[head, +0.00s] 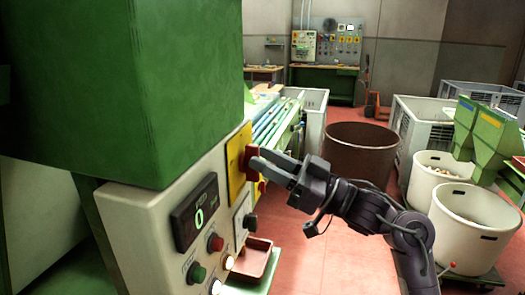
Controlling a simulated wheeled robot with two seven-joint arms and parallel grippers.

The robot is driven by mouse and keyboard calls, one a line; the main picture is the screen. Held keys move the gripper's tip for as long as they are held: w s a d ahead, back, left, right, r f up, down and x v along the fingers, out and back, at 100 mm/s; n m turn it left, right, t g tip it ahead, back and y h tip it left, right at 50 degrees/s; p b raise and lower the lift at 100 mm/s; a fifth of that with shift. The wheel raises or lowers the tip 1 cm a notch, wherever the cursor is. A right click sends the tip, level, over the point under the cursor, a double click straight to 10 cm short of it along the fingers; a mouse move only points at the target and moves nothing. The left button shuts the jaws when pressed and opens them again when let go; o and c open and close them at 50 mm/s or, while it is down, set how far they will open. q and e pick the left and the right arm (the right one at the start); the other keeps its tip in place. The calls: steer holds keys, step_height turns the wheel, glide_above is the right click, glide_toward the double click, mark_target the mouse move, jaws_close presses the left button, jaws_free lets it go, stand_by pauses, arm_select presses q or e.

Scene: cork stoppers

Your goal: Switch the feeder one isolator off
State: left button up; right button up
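A red isolator knob (249,153) sits on a yellow plate (236,176) on the side of the cream control panel (150,215). My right gripper (257,160) reaches in from the right with its fingertips at the knob. The fingers hide part of the knob and plate. I cannot tell whether they grip it, touch it or stop just short. The knob's exact angle and any label are too small or covered to read. My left gripper is not in view.
Below the plate are a display (195,212) reading 0, a red button (215,242), a green button (197,272) and a black knob (250,221). A reddish tray (254,262) juts out below. Bins (470,222) stand right; a brown tub (360,150) stands behind.

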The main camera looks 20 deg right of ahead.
steer(key=shift+w+a+r, duration=0.25)
steer(key=shift+w+a, duration=0.15)
steer(key=shift+a, duration=0.1)
jaws_close()
steer(key=shift+f, duration=0.15)
